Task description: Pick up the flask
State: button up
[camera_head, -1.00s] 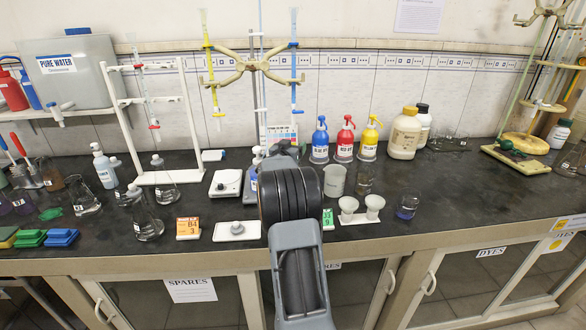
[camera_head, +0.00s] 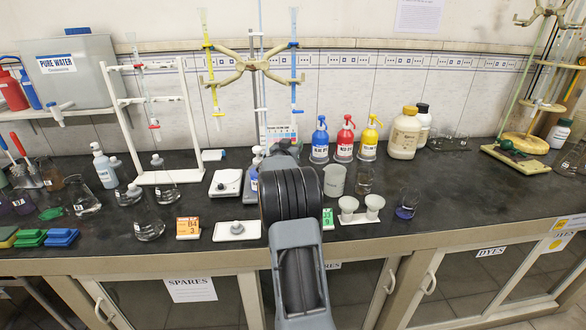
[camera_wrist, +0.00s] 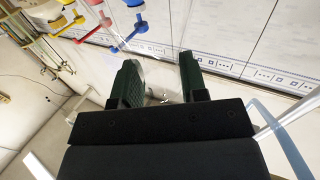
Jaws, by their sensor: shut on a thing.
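My gripper (camera_wrist: 158,82) shows in the wrist view, with dark green fingers on either side of clear glass. It is shut on this glass, which I take to be the flask (camera_wrist: 163,80); its outline is faint and mostly hidden behind the gripper body. In the head view my arm hides the gripper and whatever it holds. Other clear flasks stand on the dark bench, one at the front left (camera_head: 149,228) and one under the white rack (camera_head: 165,192).
A white plate with a grey knob (camera_head: 236,231) and an orange card (camera_head: 188,227) lie left of my arm. To its right are a grey beaker (camera_head: 334,181), white cups (camera_head: 374,203) and a glass with blue liquid (camera_head: 406,207). A burette clamp (camera_head: 252,66) stands behind.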

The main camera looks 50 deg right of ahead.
jog(key=shift+r, duration=0.2)
grip_shut()
jog(key=s+a+r+p, duration=0.3)
jog(key=s+a+r, duration=0.1)
jog(key=r, duration=0.4)
jog(key=s+a+r+p, duration=0.3)
jog(key=s+a+r, duration=0.1)
jog(key=a+r, duration=0.3)
jog(key=shift+a+r+p, duration=0.3)
jog(key=shift+r, duration=0.05)
dwell(1.0)
dwell(0.5)
